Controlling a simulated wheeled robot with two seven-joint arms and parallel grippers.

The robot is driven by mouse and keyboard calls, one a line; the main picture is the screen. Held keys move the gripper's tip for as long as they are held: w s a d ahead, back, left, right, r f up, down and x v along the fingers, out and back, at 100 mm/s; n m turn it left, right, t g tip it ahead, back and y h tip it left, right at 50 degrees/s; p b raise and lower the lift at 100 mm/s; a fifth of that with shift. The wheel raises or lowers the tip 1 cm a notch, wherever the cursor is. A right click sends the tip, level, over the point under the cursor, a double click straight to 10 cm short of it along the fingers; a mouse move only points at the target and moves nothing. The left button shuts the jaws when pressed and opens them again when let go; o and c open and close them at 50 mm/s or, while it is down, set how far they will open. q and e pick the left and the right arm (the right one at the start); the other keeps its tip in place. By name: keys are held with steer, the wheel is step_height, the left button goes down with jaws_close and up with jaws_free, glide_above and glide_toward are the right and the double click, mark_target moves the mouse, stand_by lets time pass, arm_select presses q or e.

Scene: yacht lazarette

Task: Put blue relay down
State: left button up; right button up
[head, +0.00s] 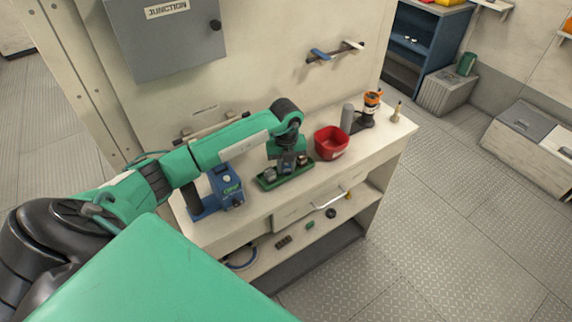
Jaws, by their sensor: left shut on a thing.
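My left arm reaches in from the left over the workbench, and its gripper (287,158) points down above a green tray (290,182). The gripper is shut on a small dark bluish block, which seems to be the blue relay (287,165). It is low over or touching the tray; I cannot tell which. Small dark blocks sit on the tray on both sides of the gripper, one at the left (269,174) and one at the right (303,159). The fingers and arm hide part of the tray. My right gripper is not in view.
The workbench top (262,203) also holds a blue device (230,185) left of the tray, a red bin (332,143) right of it, a grey cylinder (347,117) and an orange-topped tool (372,102). A junction box (175,42) hangs on the wall. Open floor lies at right.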

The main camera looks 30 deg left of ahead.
arm_select(q)
steer(key=o, duration=1)
step_height(320, 180, up, 11)
steer(key=b, duration=0.3)
steer(key=shift+r, duration=0.6)
